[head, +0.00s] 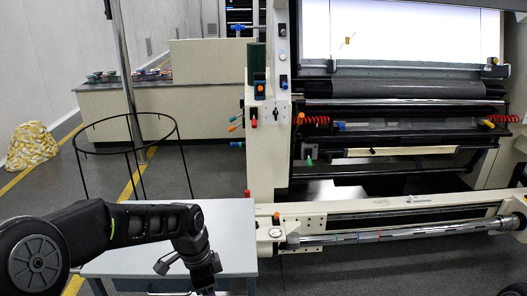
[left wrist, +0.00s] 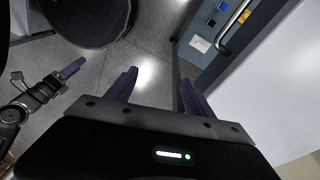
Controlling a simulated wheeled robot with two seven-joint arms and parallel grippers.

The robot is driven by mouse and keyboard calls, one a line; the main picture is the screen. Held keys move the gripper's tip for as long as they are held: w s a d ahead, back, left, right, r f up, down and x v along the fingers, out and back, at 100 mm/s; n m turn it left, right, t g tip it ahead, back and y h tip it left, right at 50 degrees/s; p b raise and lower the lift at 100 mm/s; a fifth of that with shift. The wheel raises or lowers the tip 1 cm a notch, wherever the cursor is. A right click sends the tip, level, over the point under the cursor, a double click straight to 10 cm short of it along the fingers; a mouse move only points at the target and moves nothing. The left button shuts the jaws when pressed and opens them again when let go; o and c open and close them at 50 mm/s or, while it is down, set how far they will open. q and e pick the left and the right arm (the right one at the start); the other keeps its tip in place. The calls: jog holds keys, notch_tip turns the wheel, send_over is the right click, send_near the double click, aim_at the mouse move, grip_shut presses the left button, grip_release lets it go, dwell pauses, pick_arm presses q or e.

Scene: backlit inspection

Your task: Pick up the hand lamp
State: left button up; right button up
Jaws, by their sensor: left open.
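I cannot make out a hand lamp for certain in either view. In the head view my left arm comes in from the left over the front of the light grey table (head: 235,222), its wrist bent downward; the fingertips are not clear there.
A large cream machine (head: 268,150) with a bright backlit panel (head: 400,32) and rollers stands behind and right of the table. A black ring stand (head: 125,118) is behind my left arm. A yellow patterned sack (head: 30,146) lies far left. Several small items lie on a back counter (head: 105,101).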

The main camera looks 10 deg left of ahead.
pick_arm(q)
jog(key=s+d+f+n+h, duration=0.1)
jog(key=s+d+f+n, duration=0.15)
jog(key=d+f, duration=0.4)
jog(key=s+d+f+n+h, duration=0.1)
jog(key=s+d+f+n, duration=0.2)
jog(key=f, duration=0.7)
jog(key=s+d+f+n, duration=0.7)
jog(key=s+f, duration=0.3)
jog(key=s, duration=0.2)
jog(key=shift+d+n+h, duration=0.3)
jog(key=shift+d+n, duration=0.05)
jog(key=shift+d, duration=0.35)
jog(key=shift+f, duration=0.1)
